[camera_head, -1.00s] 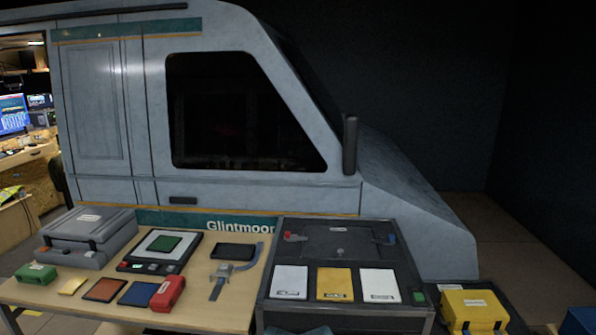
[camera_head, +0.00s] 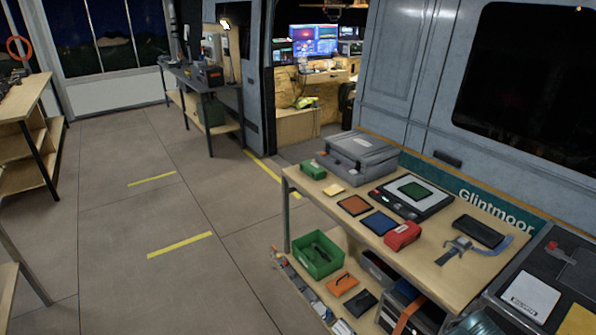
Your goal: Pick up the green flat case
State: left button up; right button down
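A small, thicker green case (camera_head: 313,169) sits at the table's far left corner, beside the grey case. Neither of my grippers shows in the head view.
The wooden table (camera_head: 320,198) also holds a grey case (camera_head: 362,150), orange (camera_head: 354,205) and blue (camera_head: 380,222) flat pieces and a red case (camera_head: 402,236). A green bin (camera_head: 317,257) is on its lower shelf. Open floor (camera_head: 150,210) lies left.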

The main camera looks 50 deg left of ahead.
aim_at(315, 173)
jog(key=u, duration=1.5)
jog(key=z, duration=0.5)
jog(key=i+j+z, duration=0.25)
jog(key=z, duration=0.15)
jog(key=i+j+z, duration=0.15)
jog(key=j+z, duration=0.25)
jog(key=i+j+z, duration=0.1)
jog(key=j, duration=0.3)
jog(key=i+j+z, duration=0.1)
jog(key=j, duration=0.35)
jog(key=i+j+z, duration=0.1)
jog(key=j, duration=0.35)
jog(key=i+j+z, duration=0.1)
jog(key=j, duration=0.35)
jog(key=i+j+z, duration=0.1)
jog(key=j, duration=0.35)
jog(key=i+j, duration=0.1)
jog(key=j, duration=0.4)
jog(key=i+j, duration=0.1)
jog(key=j, duration=0.4)
jog(key=i+j, duration=0.1)
jog(key=j, duration=0.4)
jog(key=i+j, duration=0.15)
jog(key=j, duration=0.3)
